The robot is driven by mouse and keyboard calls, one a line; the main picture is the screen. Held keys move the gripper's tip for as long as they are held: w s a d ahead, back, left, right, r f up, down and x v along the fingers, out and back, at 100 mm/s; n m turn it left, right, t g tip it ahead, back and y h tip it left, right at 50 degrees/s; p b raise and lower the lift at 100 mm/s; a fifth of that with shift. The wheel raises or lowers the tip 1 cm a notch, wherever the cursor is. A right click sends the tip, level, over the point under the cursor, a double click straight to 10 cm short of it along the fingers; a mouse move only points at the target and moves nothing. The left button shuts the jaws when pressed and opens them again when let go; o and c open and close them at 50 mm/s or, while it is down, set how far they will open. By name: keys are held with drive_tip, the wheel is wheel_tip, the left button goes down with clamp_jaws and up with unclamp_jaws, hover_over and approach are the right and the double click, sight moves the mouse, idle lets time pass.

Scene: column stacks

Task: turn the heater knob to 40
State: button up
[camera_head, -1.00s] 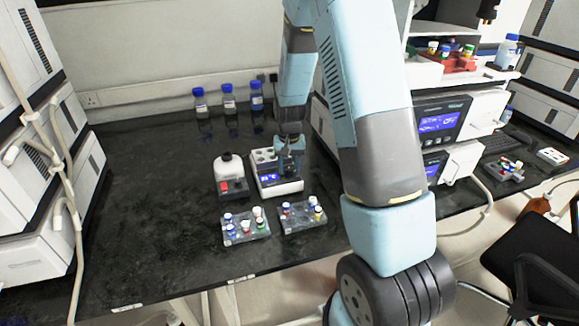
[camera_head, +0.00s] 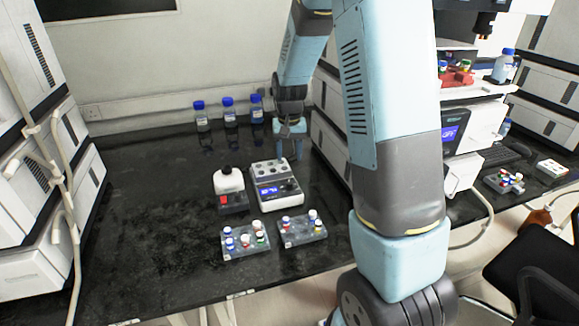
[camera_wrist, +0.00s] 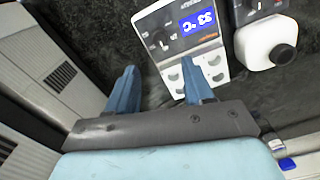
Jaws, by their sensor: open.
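The heater (camera_head: 279,203) is a white block on the dark bench, with a lit blue display, a dark knob (camera_head: 289,186) at the display's right and a top with several round wells. In the wrist view the heater (camera_wrist: 207,56) is upside down. Its display (camera_wrist: 198,20) seems to read 33 °C, and the dark knob (camera_wrist: 160,41) is beside it. My gripper (camera_head: 290,146) is open and empty, behind the heater and slightly right in the head view. In the wrist view my two blue fingers (camera_wrist: 158,80) are apart, with nothing between them; the knob lies beyond their tips.
A white-topped device (camera_head: 229,181) with a red switch stands close left of the heater. Two tube racks (camera_head: 247,249) (camera_head: 303,236) stand in front. Several blue-capped bottles (camera_head: 229,112) line the back. White instruments flank the bench; its left middle is clear.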

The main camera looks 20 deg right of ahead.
drive_tip(key=shift+r, duration=1.55)
drive_tip(key=s+r+n+t, duration=0.1)
drive_tip(key=s+r+t, duration=0.2)
drive_tip(key=s+r, duration=1)
drive_tip(key=s+r+n+t, duration=0.1)
drive_tip(key=s+r, duration=0.2)
drive_tip(key=s, duration=0.5)
drive_tip(key=s+r+n+t, duration=0.1)
drive_tip(key=s+r, duration=0.2)
drive_tip(key=s, duration=0.4)
drive_tip(key=shift+s+r+t, duration=0.2)
drive_tip(key=shift+s+t, duration=0.1)
drive_tip(key=shift+s, duration=0.05)
drive_tip(key=shift+c, duration=0.9)
